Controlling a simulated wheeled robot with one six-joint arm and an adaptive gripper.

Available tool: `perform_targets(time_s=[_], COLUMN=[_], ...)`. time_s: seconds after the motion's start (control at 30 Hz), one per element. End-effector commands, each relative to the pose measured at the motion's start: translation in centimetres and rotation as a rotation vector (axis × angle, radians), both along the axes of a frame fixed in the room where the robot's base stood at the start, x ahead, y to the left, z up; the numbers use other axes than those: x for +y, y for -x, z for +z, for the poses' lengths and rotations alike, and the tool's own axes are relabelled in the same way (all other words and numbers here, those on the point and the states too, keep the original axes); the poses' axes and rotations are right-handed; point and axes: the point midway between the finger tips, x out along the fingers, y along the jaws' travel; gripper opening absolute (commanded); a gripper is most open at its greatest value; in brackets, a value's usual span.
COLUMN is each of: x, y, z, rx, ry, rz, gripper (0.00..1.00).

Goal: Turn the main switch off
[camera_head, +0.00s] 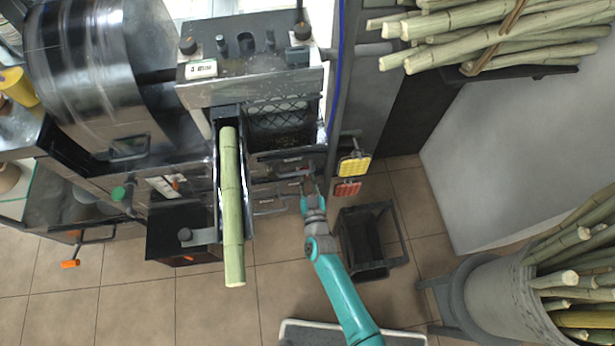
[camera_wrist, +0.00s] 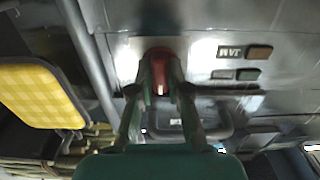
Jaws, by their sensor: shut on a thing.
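The switch is a red knob (camera_wrist: 160,68) on the grey metal front panel (camera_wrist: 205,50) of the press, seen in the wrist view. My gripper (camera_wrist: 160,88) is shut on the red knob, with one finger on each side of it. The knob has a pale mark on its face. In the head view my gripper (camera_head: 309,186) is against the front of the press (camera_head: 262,110), and the knob is hidden or too small to make out there.
A yellow pad (camera_head: 354,166) and a red pad (camera_head: 347,189) hang just right of my gripper. A bar handle (camera_wrist: 215,125) sits below the knob. A cane stalk (camera_head: 232,200) sticks out of the feed chute. A black crate (camera_head: 370,240) stands on the floor right of my arm.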

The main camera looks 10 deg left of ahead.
Motion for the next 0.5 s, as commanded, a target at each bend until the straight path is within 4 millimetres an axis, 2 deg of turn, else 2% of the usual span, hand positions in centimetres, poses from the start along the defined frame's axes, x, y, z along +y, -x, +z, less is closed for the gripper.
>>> perform_targets(time_s=[0.03, 0.07, 0.13, 0.17, 0.5], x=[-0.02, -0.02, -0.02, -0.02, -0.07], y=[0.06, 0.06, 0.06, 0.05, 0.29], z=[-0.12, -0.12, -0.11, -0.1, -0.06], rx=[0.001, 0.001, 0.002, 0.002, 0.001], ry=[0.002, 0.002, 0.002, 0.002, 0.0], rz=[0.001, 0.001, 0.001, 0.001, 0.0], gripper=[0.0, 0.21, 0.39, 0.42, 0.42])
